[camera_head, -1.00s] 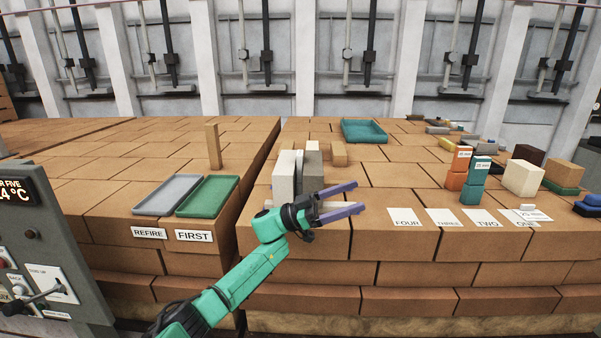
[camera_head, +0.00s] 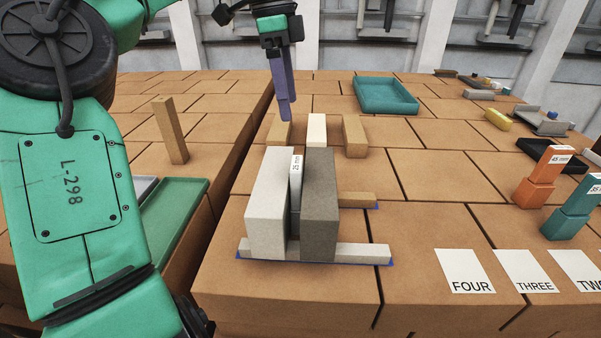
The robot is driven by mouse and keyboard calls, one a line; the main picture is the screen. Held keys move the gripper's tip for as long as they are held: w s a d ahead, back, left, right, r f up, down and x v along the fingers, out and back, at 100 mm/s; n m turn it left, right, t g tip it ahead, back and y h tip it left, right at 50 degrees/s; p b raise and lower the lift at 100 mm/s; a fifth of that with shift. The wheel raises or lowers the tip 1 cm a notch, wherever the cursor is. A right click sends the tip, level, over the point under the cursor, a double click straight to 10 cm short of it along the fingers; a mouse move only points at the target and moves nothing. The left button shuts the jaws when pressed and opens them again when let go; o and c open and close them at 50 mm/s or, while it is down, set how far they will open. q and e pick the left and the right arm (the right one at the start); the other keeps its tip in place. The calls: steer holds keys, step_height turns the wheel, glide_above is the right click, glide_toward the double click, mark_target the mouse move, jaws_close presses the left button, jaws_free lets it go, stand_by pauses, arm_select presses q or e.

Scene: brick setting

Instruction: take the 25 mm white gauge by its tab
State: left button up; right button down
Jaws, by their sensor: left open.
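The white gauge (camera_head: 296,180), its upper part marked "25 mm", stands upright in the gap between a pale block (camera_head: 266,210) and a dark grey block (camera_head: 319,205). Its lower part is mostly hidden between the two blocks. My left gripper (camera_head: 286,115) points down with its purple fingers, above and behind the gauge as seen from the head. It is open and empty, apart from the gauge; its fingers overlap in this view. My right gripper is not in view.
The blocks stand on a pale strip (camera_head: 360,252) with blue edging. Behind are small tan blocks (camera_head: 354,135) and a cream one (camera_head: 317,130). An orange gauge (camera_head: 540,180) and a teal gauge (camera_head: 573,210) stand right. A teal tray (camera_head: 385,97) lies at the back.

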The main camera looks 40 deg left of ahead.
mark_target(296, 163)
arm_select(q)
steer(key=f, duration=0.2)
steer(key=s+d+f, duration=0.1)
steer(key=f, duration=0.2)
steer(key=d+f+p, duration=0.1)
steer(key=f, duration=0.2)
steer(key=shift+s+d, duration=0.1)
steer(key=shift+s, duration=0.15)
steer(key=f, duration=0.1)
steer(key=f+p, duration=0.1)
steer(key=f, duration=0.1)
steer(key=f+p, duration=0.1)
steer(key=shift+w+d+f, duration=0.2)
steer(key=shift+w+d, duration=0.15)
steer(key=shift+w, duration=0.05)
steer(key=shift+s+f, duration=0.15)
steer(key=shift+f, duration=0.1)
steer(key=shift+c, duration=0.3)
steer(key=shift+f, duration=0.1)
steer(key=c, duration=1.5)
jaws_close()
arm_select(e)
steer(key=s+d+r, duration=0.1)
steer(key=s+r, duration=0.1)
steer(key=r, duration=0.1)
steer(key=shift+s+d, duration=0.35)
